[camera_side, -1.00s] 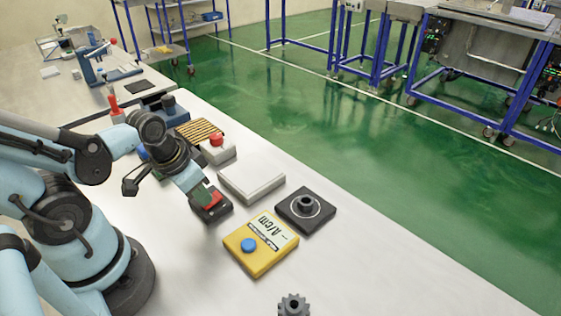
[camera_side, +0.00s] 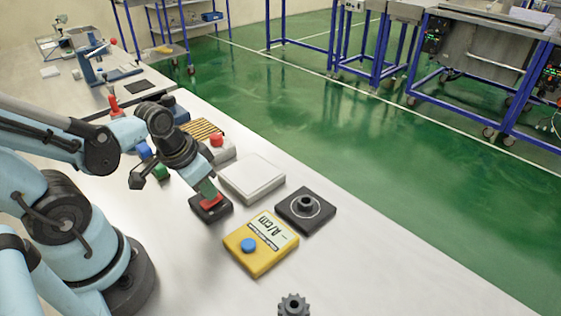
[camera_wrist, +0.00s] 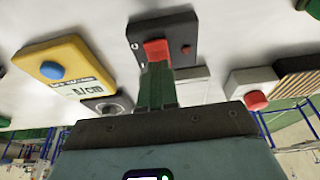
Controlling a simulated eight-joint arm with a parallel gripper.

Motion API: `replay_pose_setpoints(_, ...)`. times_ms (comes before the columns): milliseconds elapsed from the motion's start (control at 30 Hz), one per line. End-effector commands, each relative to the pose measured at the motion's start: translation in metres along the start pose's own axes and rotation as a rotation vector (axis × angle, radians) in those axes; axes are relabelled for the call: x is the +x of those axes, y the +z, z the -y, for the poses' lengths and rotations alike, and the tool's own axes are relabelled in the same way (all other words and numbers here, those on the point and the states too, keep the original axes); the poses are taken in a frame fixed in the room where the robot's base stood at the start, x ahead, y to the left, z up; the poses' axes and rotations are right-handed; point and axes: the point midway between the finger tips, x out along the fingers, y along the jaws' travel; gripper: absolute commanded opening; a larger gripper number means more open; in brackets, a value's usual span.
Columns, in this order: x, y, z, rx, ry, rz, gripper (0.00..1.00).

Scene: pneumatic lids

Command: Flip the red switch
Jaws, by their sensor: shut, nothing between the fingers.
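The red switch (camera_side: 211,200) is a red rocker on a black box (camera_side: 222,214) on the white table, left of the yellow box in the side view. In the wrist view the red rocker (camera_wrist: 157,51) sits on the black box (camera_wrist: 181,30), with small marks beside it. My gripper (camera_side: 207,188) is shut and empty, its green fingers pointing down at the switch. In the wrist view the fingertips (camera_wrist: 157,68) overlap the lower edge of the rocker. I cannot tell whether they touch it.
A yellow box (camera_side: 276,253) with a blue button, a white flat box (camera_side: 252,180) and a black plate with a round knob (camera_side: 305,205) stand close by. A grey box with a red button (camera_side: 217,141) is behind. A dark gear (camera_side: 293,306) lies at the front.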

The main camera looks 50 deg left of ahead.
Motion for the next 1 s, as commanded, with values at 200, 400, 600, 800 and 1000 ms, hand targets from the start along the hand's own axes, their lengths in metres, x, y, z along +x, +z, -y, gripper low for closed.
replay_pose_setpoints(200, -0.01, 0.0, 0.0, 0.0, 0.0, 0.0, 0.0)
replay_pose_setpoints(400, -0.023, 0.001, 0.0, 0.0, 0.0, 0.0, 0.0)
replay_pose_setpoints(600, -0.038, 0.0, 0.0, -0.001, 0.0, 0.0, 0.0)
replay_pose_setpoints(800, -0.054, 0.0, 0.0, -0.001, 0.0, 0.0, 0.0)
replay_pose_setpoints(1000, -0.067, 0.0, 0.0, -0.001, 0.0, 0.0, 0.0)
